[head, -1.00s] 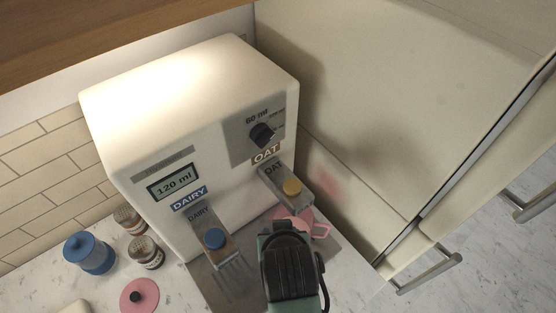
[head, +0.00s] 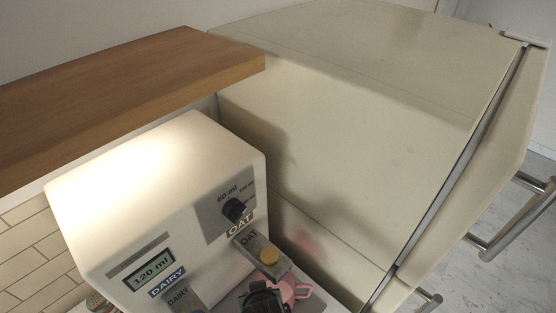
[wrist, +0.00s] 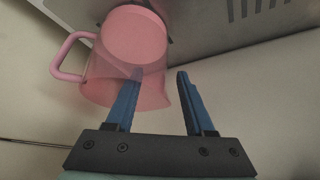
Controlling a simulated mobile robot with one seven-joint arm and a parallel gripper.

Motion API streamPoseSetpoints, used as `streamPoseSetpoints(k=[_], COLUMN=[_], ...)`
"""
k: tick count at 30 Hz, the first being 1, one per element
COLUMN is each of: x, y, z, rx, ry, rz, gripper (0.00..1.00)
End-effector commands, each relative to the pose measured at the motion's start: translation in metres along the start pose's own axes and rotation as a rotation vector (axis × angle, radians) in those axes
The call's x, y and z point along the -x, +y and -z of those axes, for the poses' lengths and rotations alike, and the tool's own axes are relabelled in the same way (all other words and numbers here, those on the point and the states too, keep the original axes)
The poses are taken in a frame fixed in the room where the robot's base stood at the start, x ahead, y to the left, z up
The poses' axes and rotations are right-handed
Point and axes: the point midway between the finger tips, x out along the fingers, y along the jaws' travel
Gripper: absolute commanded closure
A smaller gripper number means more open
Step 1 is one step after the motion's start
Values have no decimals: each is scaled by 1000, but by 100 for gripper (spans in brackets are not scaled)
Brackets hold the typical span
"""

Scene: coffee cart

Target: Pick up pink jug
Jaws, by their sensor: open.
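The pink jug (head: 289,291) stands under the OAT spout of the milk dispenser (head: 160,215), partly hidden by my arm in the head view. In the wrist view the pink jug (wrist: 128,62) is see-through, with its handle (wrist: 70,58) at the left. My gripper (wrist: 160,74) is open, with two blue fingers. The left finger overlaps the jug in the picture and the right finger is to the right of it. The jug is not held; I cannot tell whether a finger touches it.
A large cream fridge (head: 350,150) stands close on the right of the dispenser, with metal handles (head: 512,222). A wooden shelf (head: 120,95) overhangs at the upper left. Tiled wall (head: 40,255) shows at the left.

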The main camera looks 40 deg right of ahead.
Motion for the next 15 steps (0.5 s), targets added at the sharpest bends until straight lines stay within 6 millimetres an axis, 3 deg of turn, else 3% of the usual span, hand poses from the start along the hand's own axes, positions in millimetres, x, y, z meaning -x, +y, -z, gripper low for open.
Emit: streamPoseSetpoints(k=[9, 15], x=[-38, -44], y=[0, 0], z=[0, 0], rx=[-1, -1], ry=[-1, 0], rz=[0, 0], gripper=[46, 46])
